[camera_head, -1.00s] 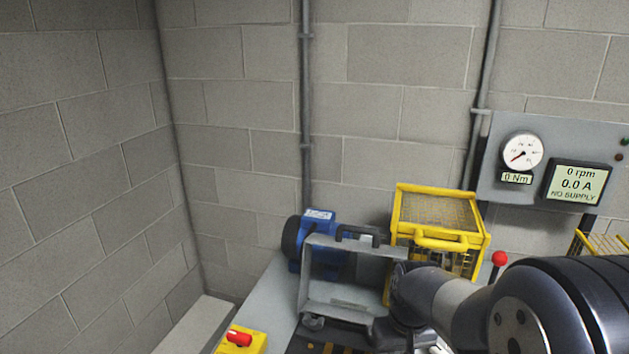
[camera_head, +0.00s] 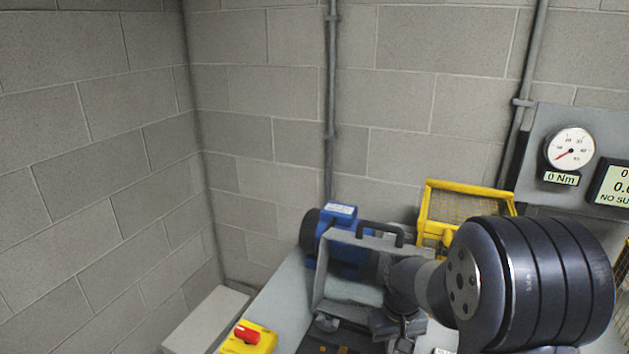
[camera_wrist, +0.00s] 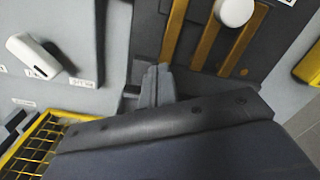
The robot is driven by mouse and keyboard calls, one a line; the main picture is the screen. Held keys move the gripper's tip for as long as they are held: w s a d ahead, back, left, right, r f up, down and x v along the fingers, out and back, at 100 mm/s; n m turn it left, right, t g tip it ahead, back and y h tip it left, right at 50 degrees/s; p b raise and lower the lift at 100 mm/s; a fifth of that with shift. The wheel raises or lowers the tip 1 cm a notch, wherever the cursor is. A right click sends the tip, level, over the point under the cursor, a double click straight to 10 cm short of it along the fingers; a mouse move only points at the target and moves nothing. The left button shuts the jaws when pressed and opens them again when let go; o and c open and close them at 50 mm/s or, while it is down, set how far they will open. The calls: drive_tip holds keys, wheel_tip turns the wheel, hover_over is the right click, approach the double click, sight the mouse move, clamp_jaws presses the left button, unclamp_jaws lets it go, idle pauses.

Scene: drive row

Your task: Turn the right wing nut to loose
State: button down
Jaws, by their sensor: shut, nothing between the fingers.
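I cannot make out the right wing nut in either view. A small grey fitting (camera_head: 326,322) shows at the left foot of the grey frame (camera_head: 320,285) in the head view; it is too small to identify. My gripper (camera_head: 398,330) is low beside the frame's right side in the head view, partly hidden by my arm. In the wrist view my gripper (camera_wrist: 157,82) has its fingers together, with nothing between them, over the edge of a dark plate (camera_wrist: 205,75) with orange strips.
A blue motor (camera_head: 340,240) stands behind the frame, and a yellow mesh guard (camera_head: 465,205) to its right. A yellow box with a red switch (camera_head: 247,335) is at front left. The wrist view shows a white lever (camera_wrist: 33,55) and a round white knob (camera_wrist: 233,12).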

drive_tip(key=shift+f+b, duration=0.3)
drive_tip(key=shift+f, duration=0.6)
drive_tip(key=shift+w+d+r, duration=0.1)
drive_tip(key=shift+w, duration=0.15)
drive_tip(key=shift+d, duration=0.9)
drive_tip(key=shift+w+d+p, duration=0.15)
drive_tip(key=shift+d+p, duration=0.2)
drive_tip(key=shift+d, duration=0.2)
drive_tip(key=shift+w+d, duration=0.1)
drive_tip(key=shift+d, duration=0.2)
